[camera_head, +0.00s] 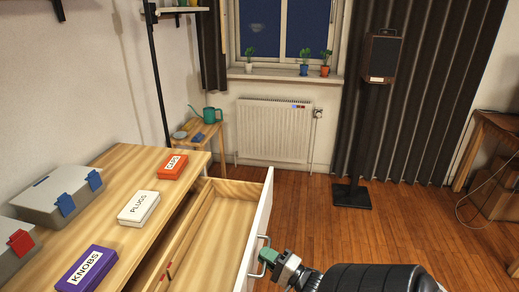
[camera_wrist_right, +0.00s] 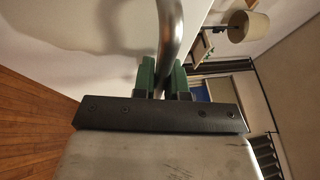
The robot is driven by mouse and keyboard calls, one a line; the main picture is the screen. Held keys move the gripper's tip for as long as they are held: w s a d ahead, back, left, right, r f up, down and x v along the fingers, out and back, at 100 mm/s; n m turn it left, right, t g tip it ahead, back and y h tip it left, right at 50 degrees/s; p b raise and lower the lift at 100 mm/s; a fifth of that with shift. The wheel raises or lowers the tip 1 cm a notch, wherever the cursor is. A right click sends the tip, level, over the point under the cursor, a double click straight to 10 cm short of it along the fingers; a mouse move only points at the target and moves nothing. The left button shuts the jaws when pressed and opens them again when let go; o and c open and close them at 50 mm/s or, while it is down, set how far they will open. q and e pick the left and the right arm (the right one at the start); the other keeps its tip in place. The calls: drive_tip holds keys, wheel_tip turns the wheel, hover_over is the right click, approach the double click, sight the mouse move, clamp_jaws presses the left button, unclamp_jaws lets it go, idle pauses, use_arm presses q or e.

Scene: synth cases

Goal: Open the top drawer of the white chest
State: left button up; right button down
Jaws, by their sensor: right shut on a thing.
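The white chest shows in the head view with a wooden top (camera_head: 118,170). Its top drawer (camera_head: 215,235) stands pulled out to the right, its wooden inside bare where I see it. The white drawer front (camera_head: 262,212) carries a grey metal bar handle (camera_head: 262,241). My right gripper (camera_head: 267,256) is at this handle, its green fingers around the bar. In the right wrist view, the green fingertips (camera_wrist_right: 163,80) are shut on the curved metal handle (camera_wrist_right: 170,35), in front of the white drawer front (camera_wrist_right: 110,35). My left gripper is not in view.
A speaker on a stand (camera_head: 382,52) is behind. The wooden floor (camera_head: 380,235) right of the drawer is clear.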

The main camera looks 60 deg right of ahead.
drive_tip(key=shift+s, duration=0.1)
idle(0.3)
drive_tip(key=c, duration=1.2)
unclamp_jaws()
drive_tip(key=s, duration=0.3)
drive_tip(key=s+f, duration=0.1)
drive_tip(key=s, duration=0.3)
drive_tip(key=s+f, duration=0.1)
drive_tip(key=s, duration=0.2)
drive_tip(key=shift+s+b, duration=0.35)
